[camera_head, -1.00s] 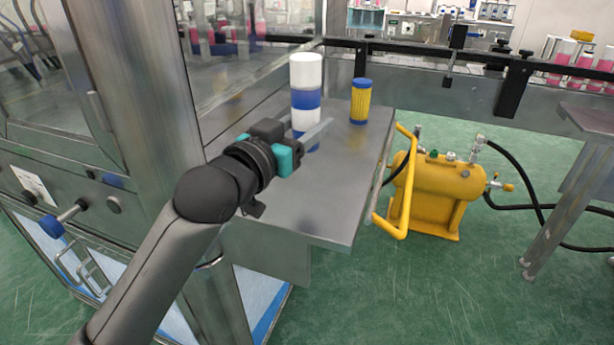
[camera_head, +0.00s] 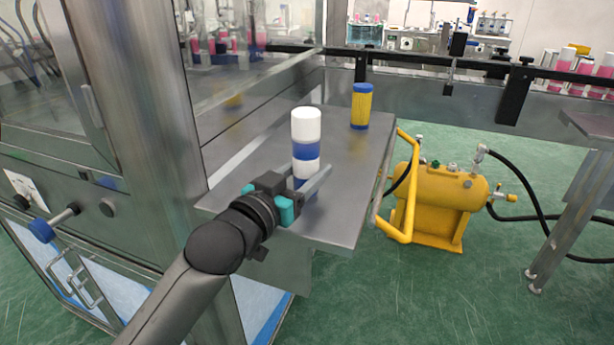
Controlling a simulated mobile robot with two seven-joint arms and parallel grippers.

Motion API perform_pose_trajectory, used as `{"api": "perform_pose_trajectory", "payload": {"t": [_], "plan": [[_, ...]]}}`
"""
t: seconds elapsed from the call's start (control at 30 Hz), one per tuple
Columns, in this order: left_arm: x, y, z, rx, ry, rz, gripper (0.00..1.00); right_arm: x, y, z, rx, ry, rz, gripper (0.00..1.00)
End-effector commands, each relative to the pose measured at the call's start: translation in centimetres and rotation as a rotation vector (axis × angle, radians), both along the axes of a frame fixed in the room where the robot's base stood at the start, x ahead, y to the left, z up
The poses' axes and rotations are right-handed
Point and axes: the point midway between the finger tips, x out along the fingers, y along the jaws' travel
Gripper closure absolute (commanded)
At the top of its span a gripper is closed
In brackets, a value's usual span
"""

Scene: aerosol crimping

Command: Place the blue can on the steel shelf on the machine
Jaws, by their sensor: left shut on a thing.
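The blue can (camera_head: 305,150), white with blue bands, is upright over the steel shelf (camera_head: 350,205) on the machine. My left gripper (camera_head: 309,174) comes in from the lower left and is shut around the can's lower part, with one finger on each side. The fingers partly hide the can's base, and I cannot tell whether it touches the shelf. My right gripper is not in view.
A yellow can with blue ends (camera_head: 361,106) stands at the back of the shelf. The machine's steel post and glass are to the left. A yellow tank (camera_head: 440,195) with a handle and hoses stands right of the shelf. The shelf's right and front areas are clear.

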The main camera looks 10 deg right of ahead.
Motion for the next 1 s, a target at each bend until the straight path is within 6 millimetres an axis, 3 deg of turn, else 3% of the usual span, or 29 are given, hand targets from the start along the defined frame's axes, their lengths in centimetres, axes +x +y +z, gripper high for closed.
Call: {"api": "perform_pose_trajectory", "payload": {"t": [0.47,0.5,0.77,1.0], "plan": [[0.01,0.02,-0.57,-0.001,-0.001,0.000,1.00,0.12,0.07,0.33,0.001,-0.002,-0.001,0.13],[0.01,0.02,-0.67,0.000,0.000,0.000,0.43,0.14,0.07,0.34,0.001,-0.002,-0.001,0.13],[0.01,0.02,-0.62,0.000,0.000,0.000,0.15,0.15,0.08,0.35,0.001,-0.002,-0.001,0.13],[0.01,0.02,-0.52,-0.001,-0.001,0.000,0.15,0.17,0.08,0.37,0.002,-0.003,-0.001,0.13]]}}
